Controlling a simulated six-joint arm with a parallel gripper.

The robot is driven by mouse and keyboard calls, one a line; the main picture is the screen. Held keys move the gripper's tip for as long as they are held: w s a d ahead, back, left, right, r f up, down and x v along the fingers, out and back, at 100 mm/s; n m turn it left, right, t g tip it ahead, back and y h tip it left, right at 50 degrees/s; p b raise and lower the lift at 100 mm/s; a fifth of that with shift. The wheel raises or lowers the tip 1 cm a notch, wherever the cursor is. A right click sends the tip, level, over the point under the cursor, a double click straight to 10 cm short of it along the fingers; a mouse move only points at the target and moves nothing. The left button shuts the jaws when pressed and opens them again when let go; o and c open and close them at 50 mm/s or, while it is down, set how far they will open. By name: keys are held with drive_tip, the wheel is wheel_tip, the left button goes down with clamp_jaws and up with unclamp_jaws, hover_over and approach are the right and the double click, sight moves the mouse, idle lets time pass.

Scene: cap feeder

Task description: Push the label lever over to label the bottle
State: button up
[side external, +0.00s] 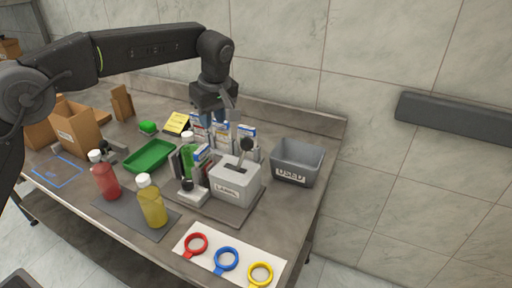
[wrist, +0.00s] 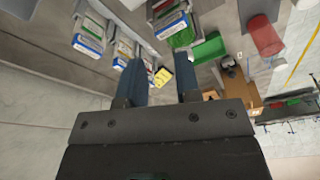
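The label lever (side external: 246,146) has a black knob and stands up from a slot in the grey label box (side external: 236,184), right of the table's middle in the side view. A green bottle (side external: 187,148) with a white cap stands just left of the box, partly hidden by dark upright parts. My gripper (side external: 212,118) hangs pointing down, behind and left of the knob and apart from it. In the wrist view its two blue fingers (wrist: 160,62) are spread with nothing between them. I cannot make out the lever in the wrist view.
Several small labelled boxes (side external: 222,133) stand behind the label box. A grey bin (side external: 297,162) is to the right. Red (side external: 106,180) and yellow (side external: 152,206) bottles stand at front left, near a green tray (side external: 150,156). Coloured rings (side external: 227,259) lie on a white sheet in front.

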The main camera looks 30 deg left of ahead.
drive_tip(key=s+d+m+t, duration=0.1)
drive_tip(key=d+m, duration=0.1)
drive_tip(key=d, duration=0.2)
drive_tip(key=s+d+m+t+y, duration=0.1)
drive_tip(key=d+m, duration=0.2)
drive_tip(key=d, duration=0.1)
drive_tip(key=s+d+m+y, duration=0.1)
drive_tip(key=d+m, duration=0.2)
drive_tip(key=d, duration=0.1)
drive_tip(key=shift+s+d+r+t, duration=0.1)
drive_tip(key=shift+d+r+t, duration=0.15)
drive_tip(key=shift+r+t, duration=0.15)
drive_tip(key=c, duration=0.4)
drive_tip(key=s+d+m+t, duration=0.1)
drive_tip(key=d+m, duration=0.1)
drive_tip(key=s+d+m, duration=0.1)
drive_tip(key=d+m, duration=0.1)
drive_tip(key=d, duration=0.1)
drive_tip(key=s+d+r+m+t, duration=0.1)
drive_tip(key=d+m, duration=0.1)
drive_tip(key=shift+s+d+r+t+y, duration=0.1)
drive_tip(key=shift+s+d+t+y, duration=0.2)
drive_tip(key=shift+d+y, duration=0.1)
clamp_jaws()
drive_tip(key=shift+w, duration=0.1)
drive_tip(key=w+a+f, duration=0.5)
drive_tip(key=a+f, duration=0.2)
drive_tip(key=a, duration=0.1)
drive_tip(key=shift+w, duration=0.3)
